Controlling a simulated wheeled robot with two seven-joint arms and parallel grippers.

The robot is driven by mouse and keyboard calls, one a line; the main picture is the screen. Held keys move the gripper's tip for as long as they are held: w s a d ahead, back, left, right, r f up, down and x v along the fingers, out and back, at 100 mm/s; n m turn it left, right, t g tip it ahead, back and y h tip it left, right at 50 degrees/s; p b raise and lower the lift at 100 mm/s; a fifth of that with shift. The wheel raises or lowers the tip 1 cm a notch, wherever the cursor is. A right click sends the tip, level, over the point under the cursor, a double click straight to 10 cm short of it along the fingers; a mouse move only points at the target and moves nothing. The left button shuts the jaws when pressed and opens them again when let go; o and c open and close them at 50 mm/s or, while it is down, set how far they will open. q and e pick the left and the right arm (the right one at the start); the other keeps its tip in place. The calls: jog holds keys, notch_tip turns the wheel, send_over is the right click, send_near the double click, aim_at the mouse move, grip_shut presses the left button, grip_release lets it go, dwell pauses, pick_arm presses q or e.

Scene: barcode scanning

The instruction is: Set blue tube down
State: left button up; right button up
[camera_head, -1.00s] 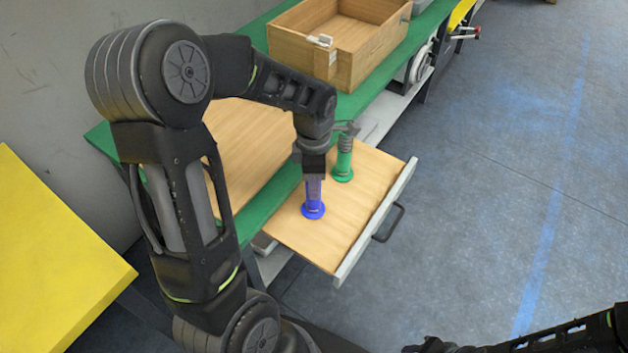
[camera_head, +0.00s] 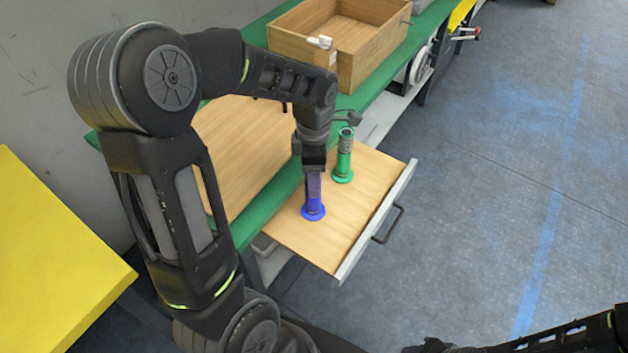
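The blue tube (camera_head: 313,211) stands upright on the wooden board of the pulled-out drawer (camera_head: 335,235), its flared blue base on the surface. My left gripper (camera_head: 313,185) points straight down over the tube's upper part, which is partly hidden by it. Its fingers are too small and dark to tell whether they are shut on the tube or apart. The green tube (camera_head: 343,160) stands upright on the same drawer board, just behind and to the right of the blue one. My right arm shows at the bottom right, but its fingertips are not clearly seen.
The green bench (camera_head: 270,205) has a wooden board (camera_head: 240,140) on it and an open wooden box (camera_head: 345,45) at the back. The drawer's pale front edge (camera_head: 375,225) has a dark handle (camera_head: 388,224). A yellow surface (camera_head: 55,255) is at the left.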

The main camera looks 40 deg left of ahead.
pick_arm(q)
notch_tip(320, 180, up, 9)
jog(key=shift+r, duration=0.1)
dwell(1.0)
